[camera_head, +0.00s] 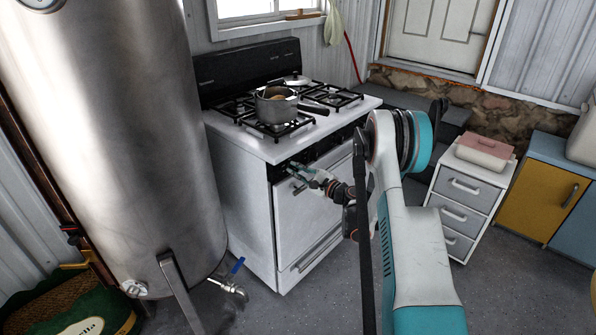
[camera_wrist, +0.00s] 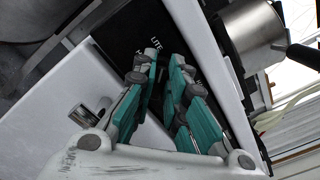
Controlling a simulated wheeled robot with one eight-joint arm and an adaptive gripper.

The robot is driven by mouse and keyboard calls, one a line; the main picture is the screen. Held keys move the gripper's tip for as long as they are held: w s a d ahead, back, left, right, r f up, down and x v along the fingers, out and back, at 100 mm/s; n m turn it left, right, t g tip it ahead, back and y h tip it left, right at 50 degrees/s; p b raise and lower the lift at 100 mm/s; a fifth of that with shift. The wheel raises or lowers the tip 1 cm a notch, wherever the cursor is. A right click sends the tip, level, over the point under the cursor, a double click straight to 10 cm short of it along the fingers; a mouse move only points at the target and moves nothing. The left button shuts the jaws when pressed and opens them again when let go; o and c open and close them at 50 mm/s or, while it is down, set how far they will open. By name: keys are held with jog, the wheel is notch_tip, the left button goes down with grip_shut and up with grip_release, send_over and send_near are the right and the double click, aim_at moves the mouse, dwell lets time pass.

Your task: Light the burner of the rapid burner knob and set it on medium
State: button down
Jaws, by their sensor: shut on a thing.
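The white stove (camera_head: 240,195) stands left of centre in the head view. Its black control panel (camera_head: 328,143) runs along the front below the cooktop; the panel also shows in the wrist view, with white lettering (camera_wrist: 156,18). My gripper (camera_head: 292,170) is at the left part of this panel. In the wrist view my gripper's teal fingers (camera_wrist: 163,62) reach to the panel, closed around a small control knob mostly hidden between the fingertips. I cannot read which burner it belongs to. No flame is visible on the cooktop.
A metal pot (camera_head: 272,107) sits on the front left grate, its dark handle pointing right. A lid (camera_head: 297,78) lies at the back. A large steel tank (camera_head: 120,130) stands close to the stove's left. A white drawer unit (camera_head: 465,195) is at right. Floor before the stove is clear.

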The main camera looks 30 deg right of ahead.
jog(key=shift+a+f+n, duration=0.1)
jog(key=shift+f+n, duration=0.05)
jog(key=shift+n, duration=0.85)
jog(key=c, duration=1.6)
grip_release()
jog(key=shift+s, duration=0.15)
jog(key=v, duration=1.1)
jog(key=shift+s+d, duration=0.2)
jog(key=shift+s, duration=0.15)
